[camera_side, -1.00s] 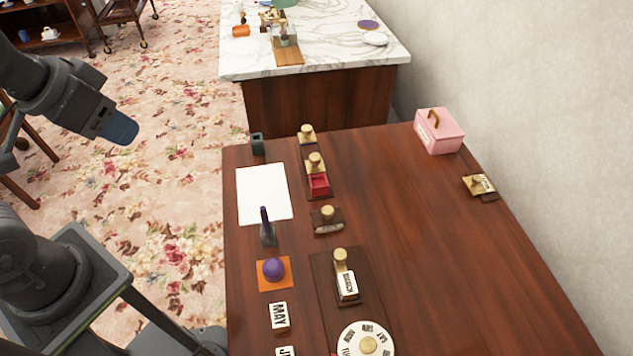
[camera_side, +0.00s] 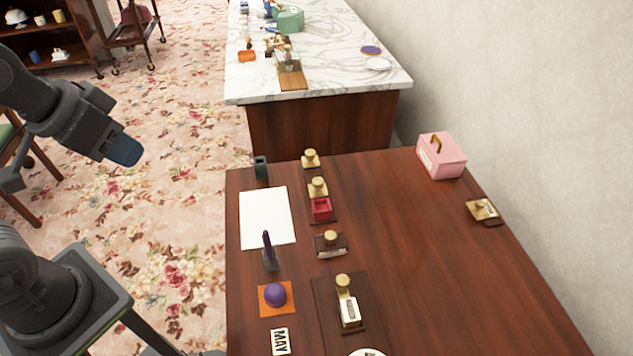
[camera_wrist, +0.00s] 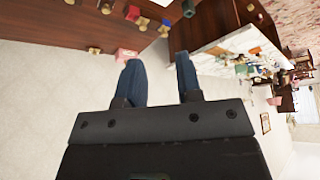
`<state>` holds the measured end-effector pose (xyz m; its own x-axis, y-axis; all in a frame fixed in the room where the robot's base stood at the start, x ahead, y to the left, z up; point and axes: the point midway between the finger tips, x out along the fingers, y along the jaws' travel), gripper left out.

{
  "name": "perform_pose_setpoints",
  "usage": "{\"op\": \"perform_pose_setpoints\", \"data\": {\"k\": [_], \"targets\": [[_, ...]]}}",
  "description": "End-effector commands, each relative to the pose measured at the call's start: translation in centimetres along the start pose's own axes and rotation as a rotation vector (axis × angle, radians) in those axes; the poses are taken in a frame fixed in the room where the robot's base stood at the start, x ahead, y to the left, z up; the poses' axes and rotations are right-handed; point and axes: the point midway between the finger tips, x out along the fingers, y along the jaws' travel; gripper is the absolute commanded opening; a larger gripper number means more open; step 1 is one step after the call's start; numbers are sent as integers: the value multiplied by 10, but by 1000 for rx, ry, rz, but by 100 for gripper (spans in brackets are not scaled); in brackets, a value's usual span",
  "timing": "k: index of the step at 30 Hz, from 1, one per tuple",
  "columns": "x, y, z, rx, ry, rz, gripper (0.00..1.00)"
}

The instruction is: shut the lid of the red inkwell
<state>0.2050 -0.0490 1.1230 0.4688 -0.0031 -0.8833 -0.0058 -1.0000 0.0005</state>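The red inkwell (camera_side: 321,209) is a small square red pot on a dark base, on the brown table right of the white paper. Its brass lid with a round knob (camera_side: 318,187) shows just behind the pot, and the pot's top looks uncovered. A small red shape that looks like the inkwell (camera_wrist: 132,13) is near the top of the wrist view. My gripper (camera_side: 125,151) hangs in the air left of the table, well away from the inkwell. In the wrist view its two blue fingers (camera_wrist: 158,62) are apart with nothing between them.
Other brass-knobbed pieces (camera_side: 310,158) (camera_side: 331,243) stand before and behind the inkwell. A dark upright pen stand (camera_side: 269,255) and a purple ball on an orange base (camera_side: 275,295) are left of it. A pink box (camera_side: 441,156) stands at right. The table's right middle is clear.

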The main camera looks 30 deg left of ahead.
Motion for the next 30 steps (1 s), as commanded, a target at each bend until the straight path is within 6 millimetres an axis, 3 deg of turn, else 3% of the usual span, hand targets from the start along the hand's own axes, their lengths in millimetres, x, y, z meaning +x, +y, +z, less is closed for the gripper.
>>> {"op": "perform_pose_setpoints", "data": {"k": [5, 9, 14, 21, 30], "targets": [[7, 4, -31, 46, -60, 43, 15], [24, 7, -74, 115, -128, 115, 2], [57, 8, -122, 190, -187, 213, 0], [132, 2, -183, 290, -235, 373, 0], [255, -16, -223, 386, -224, 576, 0]]}}
